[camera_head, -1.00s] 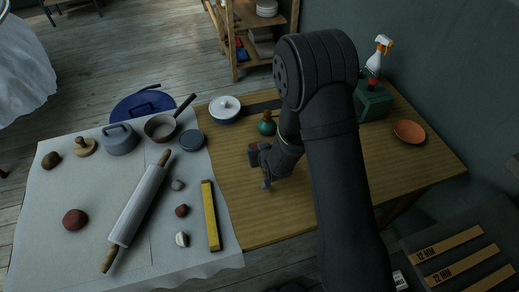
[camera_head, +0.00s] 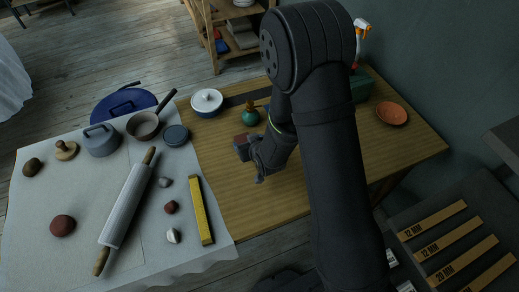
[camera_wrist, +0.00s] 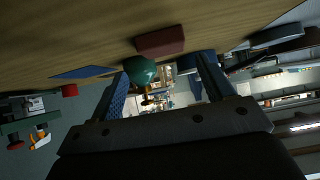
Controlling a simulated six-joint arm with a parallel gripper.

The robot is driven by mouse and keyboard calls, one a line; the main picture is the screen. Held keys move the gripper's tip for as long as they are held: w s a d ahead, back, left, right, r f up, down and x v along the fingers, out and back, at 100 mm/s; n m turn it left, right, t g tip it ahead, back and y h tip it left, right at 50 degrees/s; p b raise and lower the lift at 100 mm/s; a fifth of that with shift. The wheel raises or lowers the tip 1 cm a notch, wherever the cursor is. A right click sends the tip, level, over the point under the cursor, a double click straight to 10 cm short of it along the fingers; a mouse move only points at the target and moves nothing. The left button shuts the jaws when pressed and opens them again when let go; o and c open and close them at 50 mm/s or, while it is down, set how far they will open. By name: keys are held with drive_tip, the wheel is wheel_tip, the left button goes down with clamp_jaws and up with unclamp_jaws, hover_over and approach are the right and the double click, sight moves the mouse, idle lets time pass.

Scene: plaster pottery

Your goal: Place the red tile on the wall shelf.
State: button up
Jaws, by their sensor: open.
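The red tile (camera_head: 240,139) is a small brownish-red block on the wooden table, partly hidden by my gripper (camera_head: 249,164). In the wrist view the tile (camera_wrist: 160,41) lies flat on the wood, just beyond the fingertips. My gripper (camera_wrist: 160,72) is open and empty there, its two fingers apart with the tile ahead of the gap. I cannot tell whether a finger touches it. A grey slab on the right wall (camera_head: 503,143), cut by the picture edge, looks like the wall shelf.
A green round vase (camera_head: 250,117) stands close behind the tile. A white lidded pot (camera_head: 207,101) and dark pan are nearby. A yellow bar (camera_head: 201,210) and rolling pin (camera_head: 126,207) lie on the cloth. An orange dish (camera_head: 391,113) sits right. Bare wood lies in front of the gripper.

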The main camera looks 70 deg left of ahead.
drive_tip(key=shift+o, duration=0.5)
drive_tip(key=v, duration=1.3)
drive_tip(key=shift+w+a+r, duration=0.1)
drive_tip(key=shift+a+r, duration=0.05)
drive_tip(key=shift+a, duration=0.1)
drive_tip(key=h, duration=0.2)
approach(243, 139)
drive_tip(key=f, duration=0.1)
drive_tip(key=a+f, duration=0.1)
drive_tip(key=shift+w+a+f, duration=0.2)
drive_tip(key=shift+w+f, duration=0.15)
drive_tip(key=shift+w, duration=0.05)
drive_tip(key=shift+s+x, duration=0.2)
drive_tip(key=shift+x, duration=1.15)
drive_tip(key=shift+s+x, duration=0.2)
drive_tip(key=shift+x, duration=1.1)
drive_tip(key=shift+a+r, duration=0.15)
drive_tip(key=shift+r, duration=0.05)
drive_tip(key=c, duration=1.2)
drive_tip(key=shift+r, duration=5.05)
